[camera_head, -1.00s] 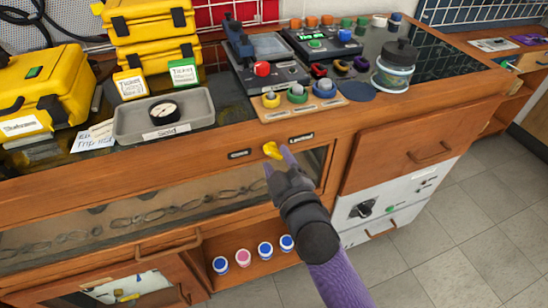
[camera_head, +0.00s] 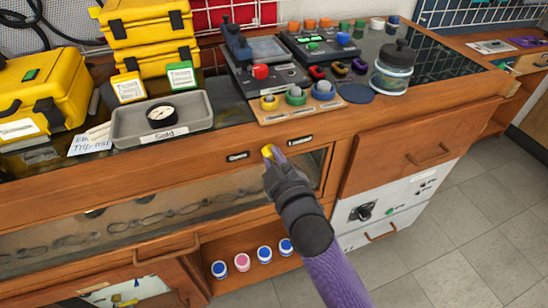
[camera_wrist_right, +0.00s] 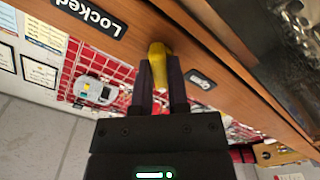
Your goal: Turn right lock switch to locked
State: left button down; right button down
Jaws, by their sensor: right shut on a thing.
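The yellow lock switch (camera_head: 266,151) sits on the wooden front of the bench, between a small dark label (camera_head: 237,156) on its left and the "Locked" label (camera_head: 300,141) on its right. My right gripper (camera_head: 273,157) reaches up to it and is shut on it, hiding much of it. In the right wrist view the yellow switch (camera_wrist_right: 158,60) stands between the two dark fingers (camera_wrist_right: 160,88), with the "Locked" label (camera_wrist_right: 90,15) on the left of the picture. My left gripper is not in view.
A glass-fronted case (camera_head: 130,207) lies below the switch. On the bench top are a grey tray (camera_head: 135,126) with a gauge, yellow cases (camera_head: 40,98), a control panel (camera_head: 265,75) and a lidded jar (camera_head: 393,72). Open floor (camera_head: 440,235) lies at the right.

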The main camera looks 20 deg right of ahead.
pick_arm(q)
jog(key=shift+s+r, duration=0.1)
pick_arm(e)
jog(key=shift+r+m+p, duration=0.1)
jog(key=shift+m+p, duration=0.3)
jog(key=shift+m, duration=0.1)
jog(key=shift+m+p, duration=0.85)
jog(key=shift+m, duration=0.25)
jog(key=m+p, duration=0.4)
jog(key=m, duration=0.5)
jog(key=shift+p, duration=0.4)
jog(key=m, duration=0.2)
jog(key=shift+m+p, duration=0.3)
jog(key=shift+p, duration=0.05)
jog(key=shift+m, duration=1.2)
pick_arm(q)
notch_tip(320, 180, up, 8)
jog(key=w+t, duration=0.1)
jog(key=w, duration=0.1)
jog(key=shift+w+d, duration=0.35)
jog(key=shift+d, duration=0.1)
pick_arm(e)
jog(key=shift+m, duration=0.3)
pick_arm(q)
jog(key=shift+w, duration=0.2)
